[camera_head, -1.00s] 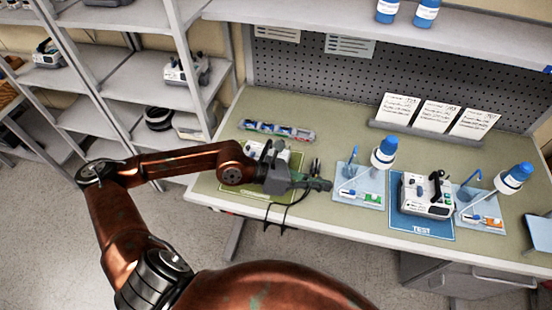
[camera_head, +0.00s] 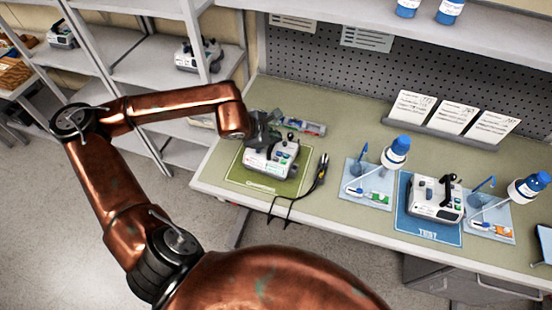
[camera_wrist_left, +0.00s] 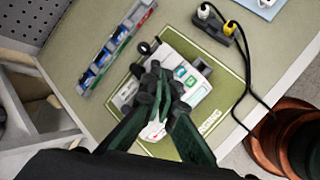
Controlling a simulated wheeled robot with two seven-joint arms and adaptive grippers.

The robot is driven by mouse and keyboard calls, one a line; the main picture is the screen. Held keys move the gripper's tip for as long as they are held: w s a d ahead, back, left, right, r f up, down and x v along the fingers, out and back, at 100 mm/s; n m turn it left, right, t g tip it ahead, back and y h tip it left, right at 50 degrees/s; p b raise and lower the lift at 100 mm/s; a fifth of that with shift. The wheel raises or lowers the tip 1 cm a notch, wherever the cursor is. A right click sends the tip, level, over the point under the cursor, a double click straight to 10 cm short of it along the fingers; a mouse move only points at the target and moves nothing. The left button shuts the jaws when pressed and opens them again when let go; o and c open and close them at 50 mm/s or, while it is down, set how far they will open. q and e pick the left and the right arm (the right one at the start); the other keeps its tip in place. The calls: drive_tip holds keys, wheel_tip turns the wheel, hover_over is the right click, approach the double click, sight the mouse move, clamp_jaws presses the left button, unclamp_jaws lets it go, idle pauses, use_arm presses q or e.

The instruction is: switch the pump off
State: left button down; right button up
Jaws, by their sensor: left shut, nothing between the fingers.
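A white pump (camera_head: 268,164) with coloured buttons stands on a green mat (camera_head: 249,182) at the left end of the bench. It also shows in the left wrist view (camera_wrist_left: 197,76), partly hidden by my fingers. My left gripper (camera_head: 262,138) is over the far left part of this pump. In the left wrist view my left gripper (camera_wrist_left: 158,78) has its dark fingers together and empty, over the pump's body; I cannot tell whether they touch it. A second white pump (camera_head: 435,208) with a black lever stands on a blue mat marked TEST. My right gripper is not in view.
A narrow tray of small parts (camera_wrist_left: 118,42) lies behind. Pale blue trays with blue-capped bottles (camera_head: 397,151) stand right.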

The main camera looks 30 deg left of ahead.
sight(276, 160)
use_arm(q)
wheel_tip(276, 160, down, 8)
drive_tip(key=b, duration=0.4)
drive_tip(key=shift+s+f+b, duration=0.1)
drive_tip(key=shift+f+b, duration=0.05)
drive_tip(key=shift+b, duration=0.25)
drive_tip(key=shift+f+b, duration=0.25)
drive_tip(key=shift+b, duration=0.1)
idle(0.8)
drive_tip(key=shift+f+b, duration=0.4)
drive_tip(key=shift+b, duration=0.25)
drive_tip(key=shift+f+b, duration=0.45)
drive_tip(key=shift+b, duration=0.1)
idle(0.6)
drive_tip(key=shift+r, duration=0.1)
idle(0.4)
drive_tip(key=shift+r+p, duration=0.3)
drive_tip(key=shift+r, duration=0.5)
